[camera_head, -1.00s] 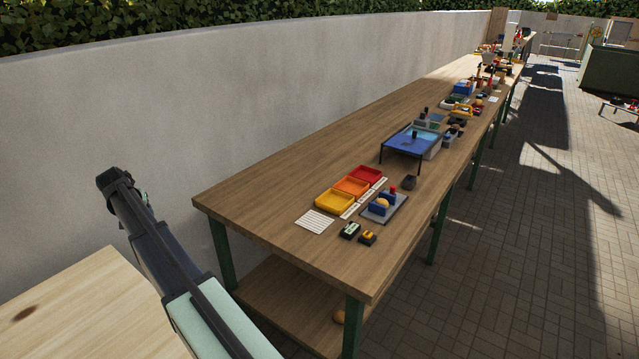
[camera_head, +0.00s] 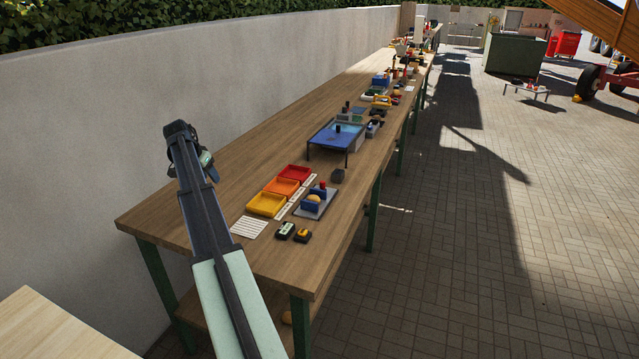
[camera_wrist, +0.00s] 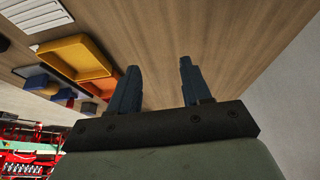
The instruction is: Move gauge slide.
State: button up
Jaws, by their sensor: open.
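The gauge stands near the front end of the long bench: a grey base plate (camera_head: 328,203) with blue blocks (camera_head: 314,197), a tan rounded piece between them and a red knob (camera_head: 323,185). I cannot tell which block is the slide. In the wrist view, blue blocks (camera_wrist: 37,82) show at the left, partly cut up by the tilted angle. My gripper (camera_wrist: 159,66) is open and empty, its two dark fingers apart above bare bench top. It is well away from the gauge. In the head view my arm reaches up at the left of the gauge, and its fingers are not clear.
Yellow (camera_head: 267,204), orange (camera_head: 282,187) and red (camera_head: 294,174) trays lie left of the gauge. A lined white sheet (camera_head: 248,227) and two small dark devices (camera_head: 285,230) lie nearby. A blue raised table (camera_head: 335,135) stands beyond. A wall (camera_head: 150,95) runs behind the bench.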

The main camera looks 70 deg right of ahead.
jog(key=s+d+r+m+g, duration=0.25)
jog(key=s+d+m, duration=0.25)
jog(key=s+d, duration=0.9)
jog(key=m+y, duration=0.2)
jog(key=m, duration=0.2)
send_near(322, 182)
jog(key=shift+g, duration=0.25)
jog(key=x, duration=1)
jog(key=shift+w+d+f, duration=0.1)
jog(key=shift+w+d, duration=0.05)
grip_shut()
